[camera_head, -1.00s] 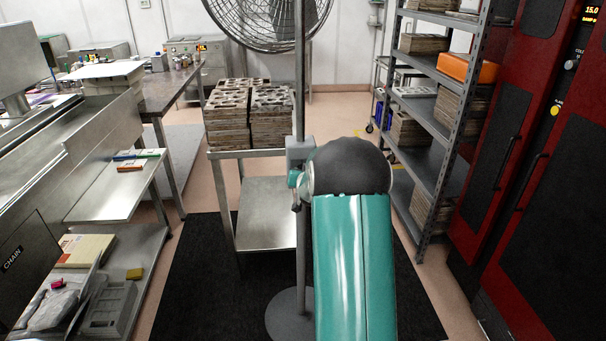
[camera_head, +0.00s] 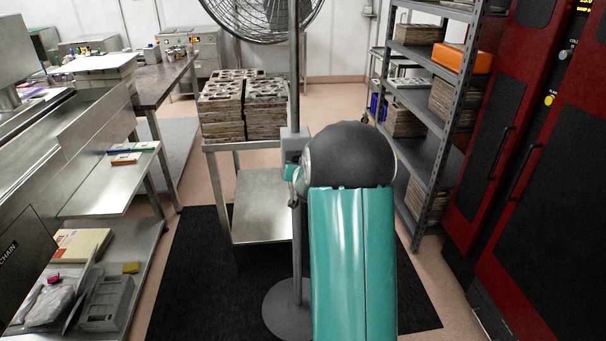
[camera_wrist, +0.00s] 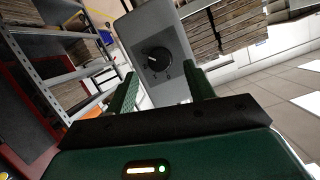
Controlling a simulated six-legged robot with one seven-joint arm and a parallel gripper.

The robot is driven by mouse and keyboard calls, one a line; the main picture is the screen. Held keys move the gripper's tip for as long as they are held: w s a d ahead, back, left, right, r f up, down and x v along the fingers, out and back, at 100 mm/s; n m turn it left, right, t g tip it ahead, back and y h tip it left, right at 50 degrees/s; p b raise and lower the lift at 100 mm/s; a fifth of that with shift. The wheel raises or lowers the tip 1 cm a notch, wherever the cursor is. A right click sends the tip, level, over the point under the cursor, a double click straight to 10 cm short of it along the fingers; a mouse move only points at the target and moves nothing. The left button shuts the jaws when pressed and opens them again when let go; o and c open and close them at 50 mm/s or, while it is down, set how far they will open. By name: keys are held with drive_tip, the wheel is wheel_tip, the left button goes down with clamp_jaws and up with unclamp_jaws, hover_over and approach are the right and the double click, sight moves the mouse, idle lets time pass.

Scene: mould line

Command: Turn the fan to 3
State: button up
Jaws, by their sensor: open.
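The pedestal fan (camera_head: 262,14) stands ahead of me, its caged head cut off by the top of the head view. Its pole runs down to a round base (camera_head: 287,312), and a grey control box (camera_head: 293,143) sits on the pole. In the wrist view the box (camera_wrist: 152,27) carries a round black knob (camera_wrist: 155,62) with small marks around it; I cannot read its setting. My gripper (camera_wrist: 163,88) is open, one green finger on each side of the knob in that view, with nothing between them.
A metal cart (camera_head: 260,205) with stacked moulds (camera_head: 243,105) stands behind the pole. A shelf rack (camera_head: 450,120) and red cabinets (camera_head: 510,110) are at the right. Steel counters (camera_head: 85,115) line the left. A dark mat (camera_head: 195,270) lies on the floor.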

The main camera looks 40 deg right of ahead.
drive_tip(key=v, duration=1)
drive_tip(key=s+a+r+n+g+y, duration=0.1)
drive_tip(key=s+a+r+n+y, duration=0.15)
drive_tip(key=a, duration=0.75)
drive_tip(key=s+a+r+n+g+y, duration=0.15)
drive_tip(key=a+r, duration=0.25)
drive_tip(key=a, duration=0.5)
drive_tip(key=s+a+n+g+y, duration=0.3)
drive_tip(key=s+a+n+g, duration=0.1)
drive_tip(key=s+a, duration=1.3)
drive_tip(key=s+n, duration=0.1)
drive_tip(key=s, duration=0.2)
drive_tip(key=shift+r+y, duration=0.4)
drive_tip(key=c, duration=0.4)
drive_tip(key=shift+o, duration=0.2)
drive_tip(key=shift+w+d, duration=0.1)
